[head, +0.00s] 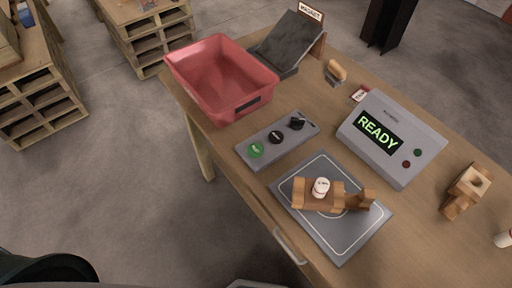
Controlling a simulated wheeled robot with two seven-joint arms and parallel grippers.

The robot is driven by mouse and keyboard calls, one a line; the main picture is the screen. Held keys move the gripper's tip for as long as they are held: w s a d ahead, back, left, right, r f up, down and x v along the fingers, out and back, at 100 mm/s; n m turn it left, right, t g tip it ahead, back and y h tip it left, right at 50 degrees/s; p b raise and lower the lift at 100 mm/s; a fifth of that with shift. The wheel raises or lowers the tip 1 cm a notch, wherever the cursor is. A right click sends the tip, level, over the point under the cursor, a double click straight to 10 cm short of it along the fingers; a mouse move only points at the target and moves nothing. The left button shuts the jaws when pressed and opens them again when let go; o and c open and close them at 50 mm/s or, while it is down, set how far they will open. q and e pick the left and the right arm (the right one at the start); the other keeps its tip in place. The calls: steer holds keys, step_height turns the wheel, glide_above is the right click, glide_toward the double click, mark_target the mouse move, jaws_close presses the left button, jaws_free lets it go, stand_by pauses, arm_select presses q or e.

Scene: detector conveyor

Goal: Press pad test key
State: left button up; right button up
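A grey key strip (278,140) lies on the wooden table, left of the display box. It carries a green round key (256,150) at its near-left end, a black round key (276,137) in the middle and a black raised key or knob (297,121) at the far end. Their labels are too small to read. A dark grey pad (336,237) with a white outline lies in front of the strip. A wooden piece (307,199) and a white-topped round item (321,186) rest on it. The display box (392,138) shows READY in green. Neither gripper is in view.
An empty red bin (219,80) stands at the table's far left, beside a dark sloped stand (288,41) with a MAGNET sign. A wooden-handled brush (336,71) and a small red-and-white tag (359,94) lie behind the box. A wooden block piece (467,189) is at right.

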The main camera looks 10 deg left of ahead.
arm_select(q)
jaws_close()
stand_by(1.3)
